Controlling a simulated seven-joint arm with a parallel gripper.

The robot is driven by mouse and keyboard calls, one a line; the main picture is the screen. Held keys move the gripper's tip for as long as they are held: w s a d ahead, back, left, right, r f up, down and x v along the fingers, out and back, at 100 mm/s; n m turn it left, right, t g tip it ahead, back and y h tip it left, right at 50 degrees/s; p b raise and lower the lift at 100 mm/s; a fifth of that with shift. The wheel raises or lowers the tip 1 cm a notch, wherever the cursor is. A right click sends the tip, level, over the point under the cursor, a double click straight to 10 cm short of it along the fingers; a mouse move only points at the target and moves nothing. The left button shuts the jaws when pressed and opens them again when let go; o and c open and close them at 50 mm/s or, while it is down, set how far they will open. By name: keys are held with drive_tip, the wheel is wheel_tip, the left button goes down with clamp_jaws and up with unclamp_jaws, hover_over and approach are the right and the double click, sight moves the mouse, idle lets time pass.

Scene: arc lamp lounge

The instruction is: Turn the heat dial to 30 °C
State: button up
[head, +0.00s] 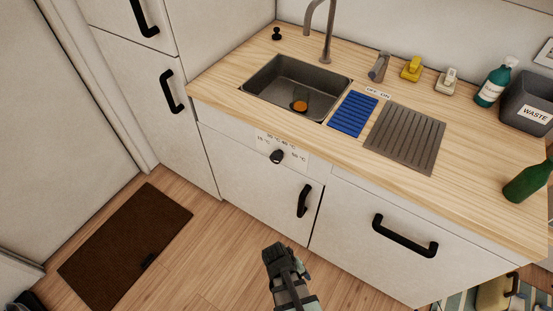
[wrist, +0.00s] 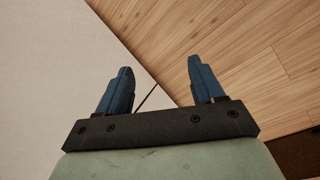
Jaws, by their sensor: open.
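The heat dial (head: 277,157) is a small black knob on a white label plate (head: 292,160) on the cabinet front below the sink. Temperature marks are printed around it, among them 15 °C at the left and what looks like 30 °C at the top; they are small, and the dial's exact setting cannot be told. My gripper (head: 275,250) is below the dial, in front of the cabinet and apart from it. In the wrist view my gripper (wrist: 163,80) is open, with nothing between its two blue fingers. The dial is not in the wrist view.
A black door handle (head: 304,201) sticks out right of the dial, and a drawer handle (head: 405,237) farther right. The wooden countertop (head: 225,90) overhangs above, with a sink (head: 290,80) holding an orange thing. A brown mat (head: 125,245) lies on the floor at left.

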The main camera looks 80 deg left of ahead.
drive_tip(key=s+a+r+n+t+y, duration=0.2)
drive_tip(key=s+a+r+n+y, duration=0.15)
drive_tip(key=s+a, duration=0.35)
drive_tip(key=m+t+y, duration=0.4)
drive_tip(key=t+y, duration=0.4)
drive_tip(key=y, duration=0.3)
approach(273, 160)
drive_tip(key=x, duration=1)
drive_tip(key=shift+w+a, duration=0.15)
drive_tip(key=shift+w, duration=0.1)
drive_tip(key=c, duration=1)
drive_tip(key=shift+c, duration=0.2)
